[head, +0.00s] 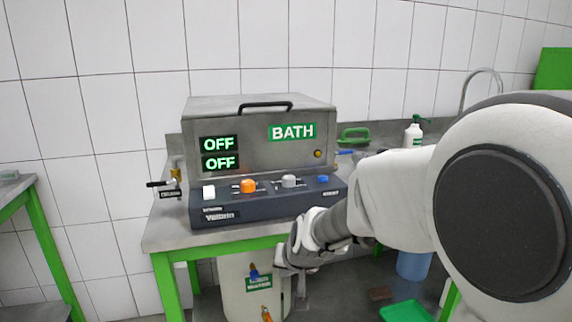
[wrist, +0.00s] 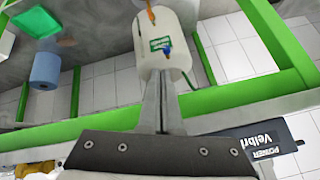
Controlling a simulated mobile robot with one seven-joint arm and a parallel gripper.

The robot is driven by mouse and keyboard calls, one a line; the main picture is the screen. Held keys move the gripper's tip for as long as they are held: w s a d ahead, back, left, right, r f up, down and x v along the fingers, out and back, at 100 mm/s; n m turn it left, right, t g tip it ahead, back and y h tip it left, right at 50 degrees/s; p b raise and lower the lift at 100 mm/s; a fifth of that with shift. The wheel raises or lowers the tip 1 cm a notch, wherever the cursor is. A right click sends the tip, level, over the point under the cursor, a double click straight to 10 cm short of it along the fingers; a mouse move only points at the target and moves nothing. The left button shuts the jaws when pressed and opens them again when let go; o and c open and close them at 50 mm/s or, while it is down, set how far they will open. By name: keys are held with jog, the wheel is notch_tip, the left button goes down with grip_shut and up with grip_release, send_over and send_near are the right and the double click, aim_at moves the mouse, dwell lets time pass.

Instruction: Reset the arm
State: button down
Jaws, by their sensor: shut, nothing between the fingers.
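My arm reaches in from the right of the head view and bends down in front of the bath unit. My gripper (head: 302,288) hangs at the front edge of the steel bench, below the control panel. In the wrist view my gripper (wrist: 163,84) has its two fingers together, with nothing between them. The fingers point toward a white canister (wrist: 162,62) with a green label. The canister (head: 238,296) stands under the bench, and my gripper hides part of its right side in the head view. I cannot tell the gap between fingertips and canister.
The bath unit (head: 262,117) shows two OFF displays above a dark control panel (head: 250,208) with knobs. A green bench frame (head: 200,246) runs close to my gripper. A blue roll (head: 413,265) and green tray (head: 405,312) sit low at right.

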jog(key=s+d+r+h, duration=0.1)
jog(key=s+d+r, duration=0.2)
jog(key=s+d, duration=0.35)
jog(key=s+d+r+g+h, duration=0.1)
jog(key=s+d+r, duration=0.2)
jog(key=s, duration=0.7)
jog(key=s+d+r+h, duration=0.1)
jog(key=s+d+r, duration=0.3)
jog(key=s, duration=0.5)
notch_tip(320, 180, up, 25)
jog(key=p, duration=2.5)
jog(key=shift+w+d+n, duration=0.2)
jog(key=shift+d+n, duration=0.1)
